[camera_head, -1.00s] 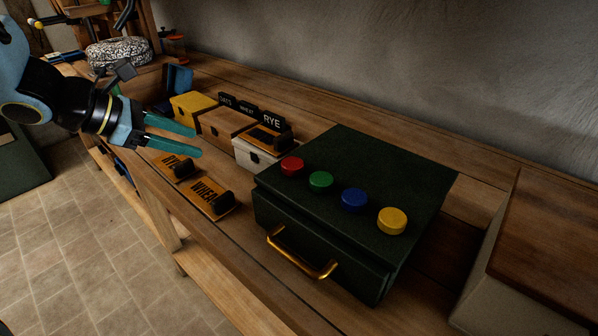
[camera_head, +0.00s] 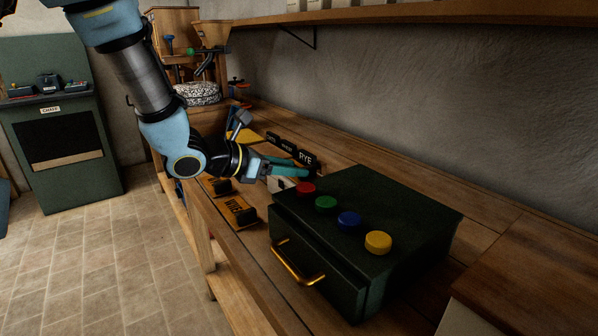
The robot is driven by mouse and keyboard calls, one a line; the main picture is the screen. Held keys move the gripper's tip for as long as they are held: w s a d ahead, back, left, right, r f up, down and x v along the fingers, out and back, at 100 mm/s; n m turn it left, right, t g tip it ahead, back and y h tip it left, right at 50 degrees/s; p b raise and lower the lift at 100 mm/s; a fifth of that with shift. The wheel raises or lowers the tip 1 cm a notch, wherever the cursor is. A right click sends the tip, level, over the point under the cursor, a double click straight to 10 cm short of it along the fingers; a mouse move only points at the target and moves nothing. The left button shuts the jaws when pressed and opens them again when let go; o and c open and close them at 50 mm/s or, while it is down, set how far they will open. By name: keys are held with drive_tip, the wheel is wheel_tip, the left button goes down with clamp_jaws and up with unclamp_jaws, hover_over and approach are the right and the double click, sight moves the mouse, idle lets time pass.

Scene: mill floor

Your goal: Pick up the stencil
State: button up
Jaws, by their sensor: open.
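One stencil (camera_head: 237,212), an orange plate with black lettering and a black handle, lies flat on the bench left of the dark green box. A second stencil (camera_head: 217,187) lies behind it, partly covered by my arm. My gripper (camera_head: 300,167), with teal fingers, is open and points right, above the white box (camera_head: 280,184) by the RYE sign (camera_head: 305,158). The fingers hide most of that box's top, where a third stencil lay in the earlier frame. I cannot tell whether the fingers touch anything.
The dark green box (camera_head: 410,205) has a brass drawer handle and red, green, blue and yellow knobs on top. A yellow box (camera_head: 249,137) stands behind my gripper. A wooden shelf (camera_head: 420,22) runs along the wall. The floor at left is clear.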

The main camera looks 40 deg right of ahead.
sight(308, 166)
drive_tip(key=shift+p+x, duration=0.9)
drive_tip(key=shift+x, duration=1.85)
drive_tip(key=shift+w, duration=0.1)
drive_tip(key=shift+a, duration=0.1)
clamp_jaws()
